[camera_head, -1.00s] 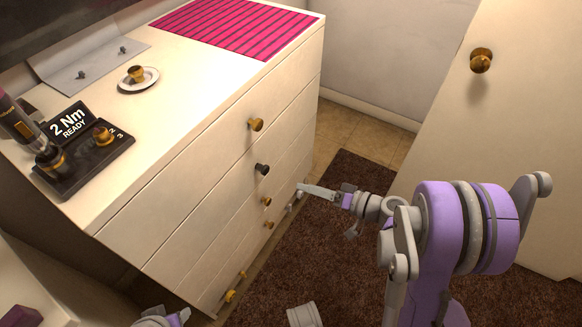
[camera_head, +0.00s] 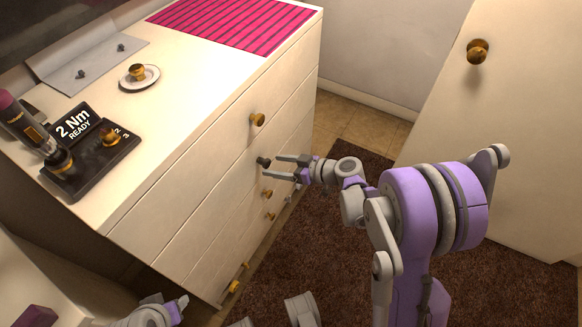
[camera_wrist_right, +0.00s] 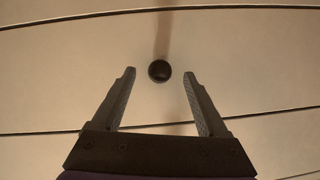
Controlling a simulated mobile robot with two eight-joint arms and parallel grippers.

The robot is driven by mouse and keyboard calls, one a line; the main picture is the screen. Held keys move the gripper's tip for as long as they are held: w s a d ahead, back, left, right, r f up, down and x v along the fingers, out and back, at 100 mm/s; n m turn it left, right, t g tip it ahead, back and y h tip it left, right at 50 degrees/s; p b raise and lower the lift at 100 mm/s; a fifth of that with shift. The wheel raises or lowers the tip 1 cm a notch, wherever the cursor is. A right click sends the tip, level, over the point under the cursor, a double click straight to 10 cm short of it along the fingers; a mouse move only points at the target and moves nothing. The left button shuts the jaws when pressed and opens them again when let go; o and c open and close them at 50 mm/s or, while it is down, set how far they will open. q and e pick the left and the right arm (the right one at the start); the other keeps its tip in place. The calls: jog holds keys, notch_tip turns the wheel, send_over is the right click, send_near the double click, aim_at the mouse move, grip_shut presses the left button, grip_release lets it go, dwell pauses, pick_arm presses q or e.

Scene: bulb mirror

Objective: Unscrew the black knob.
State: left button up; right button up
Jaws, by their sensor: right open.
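The black knob (camera_head: 263,162) sticks out from the front of a drawer in the white dresser. It also shows as a dark round knob (camera_wrist_right: 159,71) in the right wrist view. My right gripper (camera_head: 279,167) is open, with its two fingers pointing at the knob. In the right wrist view the knob appears between and slightly beyond the open fingertips (camera_wrist_right: 159,73); I cannot tell whether either finger touches it. My left gripper (camera_head: 180,308) shows only partly at the bottom edge of the head view, and its jaw state is unclear.
Brass knobs (camera_head: 257,119) sit on other drawers of the dresser (camera_head: 175,185). On top are a driver (camera_head: 38,135) on a dark stand, a saucer (camera_head: 151,84) with a brass knob, a grey sheet (camera_head: 97,66) with small screws, and a pink striped mat (camera_head: 235,22). A cabinet door (camera_head: 525,130) stands right.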

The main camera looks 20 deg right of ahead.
jog(key=shift+x, duration=1)
grip_shut()
jog(key=c, duration=0.8)
grip_release()
grip_shut()
jog(key=shift+s+d, duration=0.4)
jog(key=shift+s, duration=0.2)
jog(key=shift+s+d, duration=0.8)
jog(key=shift+s, duration=0.25)
